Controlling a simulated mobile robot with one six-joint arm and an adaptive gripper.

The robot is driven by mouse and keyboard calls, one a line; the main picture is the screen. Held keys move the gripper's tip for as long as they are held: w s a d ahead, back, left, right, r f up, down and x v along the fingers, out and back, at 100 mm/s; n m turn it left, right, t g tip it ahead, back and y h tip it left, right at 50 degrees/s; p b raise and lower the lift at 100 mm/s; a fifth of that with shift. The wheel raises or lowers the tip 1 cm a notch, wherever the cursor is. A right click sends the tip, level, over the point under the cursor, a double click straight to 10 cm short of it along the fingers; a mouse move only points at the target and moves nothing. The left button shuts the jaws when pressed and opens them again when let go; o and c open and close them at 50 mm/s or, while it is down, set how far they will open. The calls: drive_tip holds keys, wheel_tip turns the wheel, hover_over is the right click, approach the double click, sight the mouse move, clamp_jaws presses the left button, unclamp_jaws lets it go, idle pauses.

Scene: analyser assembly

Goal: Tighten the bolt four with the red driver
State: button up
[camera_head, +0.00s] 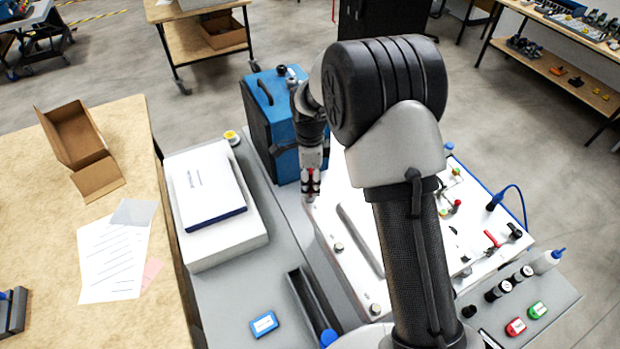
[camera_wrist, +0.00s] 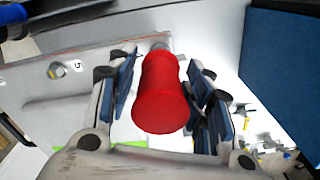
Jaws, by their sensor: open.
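The red driver (camera_wrist: 162,95) shows in the wrist view as a thick red handle pointing towards the camera. My gripper (camera_wrist: 165,98) is open, with one blue-padded finger on each side of the handle and gaps visible between. In the head view my gripper (camera_head: 311,186) points down at the panel's far left corner, with a bit of red between its fingers. The driver's tip is hidden by its handle, so I cannot tell if it sits on a bolt. A bolt marked 5 (camera_wrist: 58,70) is on the panel at the left. Bolt four's mark is not readable.
The white analyser panel (camera_head: 350,272) carries bolts, fittings and a small red lever (camera_head: 491,239). A blue case (camera_head: 266,135) stands close behind my gripper. A white box (camera_head: 213,232) is to the left. My arm hides much of the panel.

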drive_tip(key=n, duration=1.1)
drive_tip(key=shift+n, duration=0.4)
drive_tip(key=shift+c, duration=0.4)
clamp_jaws()
drive_tip(key=shift+m, duration=0.6)
drive_tip(key=shift+o, duration=0.3)
unclamp_jaws()
